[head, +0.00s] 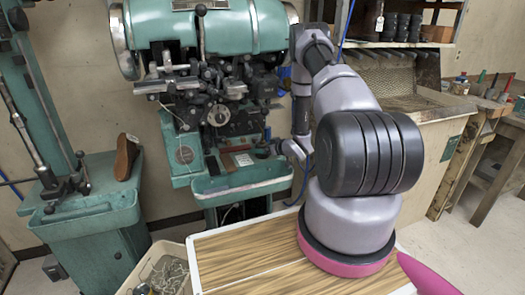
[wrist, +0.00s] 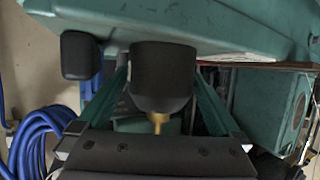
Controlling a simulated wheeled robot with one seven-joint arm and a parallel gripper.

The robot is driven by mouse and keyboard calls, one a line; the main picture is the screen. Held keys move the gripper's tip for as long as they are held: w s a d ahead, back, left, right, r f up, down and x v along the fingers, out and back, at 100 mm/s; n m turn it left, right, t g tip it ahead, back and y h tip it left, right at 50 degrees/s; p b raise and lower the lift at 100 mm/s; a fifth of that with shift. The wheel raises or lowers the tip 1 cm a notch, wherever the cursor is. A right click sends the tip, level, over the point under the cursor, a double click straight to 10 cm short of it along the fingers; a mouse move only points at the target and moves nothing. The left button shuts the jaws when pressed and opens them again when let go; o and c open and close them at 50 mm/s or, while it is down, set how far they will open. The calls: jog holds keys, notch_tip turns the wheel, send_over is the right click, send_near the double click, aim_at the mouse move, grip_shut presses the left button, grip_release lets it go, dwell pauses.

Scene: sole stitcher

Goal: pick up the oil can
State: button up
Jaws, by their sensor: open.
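In the wrist view, a dark, rounded body with a short brass tip, which looks like the oil can (wrist: 163,78), is near the middle. Its brass tip points toward my palm. My gripper (wrist: 162,92) is open, with a finger on either side of this body. I cannot tell whether either finger touches it. In the head view my gripper (head: 293,150) is at the right side of the green machine's tray, partly hidden behind my arm. I cannot make out the oil can in the head view.
The green stitching machine (head: 215,100) stands close to my gripper, its tray (head: 245,186) just left of it. Coiled blue hose (wrist: 40,140) hangs at the left in the wrist view. A wooden-topped table (head: 245,262) is in front, and a brown shoe form (head: 126,157) stands at left.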

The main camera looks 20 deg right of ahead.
jog(key=c, duration=1.1)
jog(key=shift+r, duration=0.1)
jog(key=shift+s+d+r, duration=0.15)
jog(key=shift+d+r, duration=0.05)
jog(key=shift+r, duration=0.35)
notch_tip(320, 180, up, 6)
jog(key=shift+f, duration=0.15)
jog(key=s+d, duration=0.4)
jog(key=s, duration=0.1)
jog(key=s+d, duration=0.4)
jog(key=s, duration=0.1)
jog(key=s+d, duration=0.4)
jog(key=s, duration=0.1)
jog(key=shift+s+d, duration=0.15)
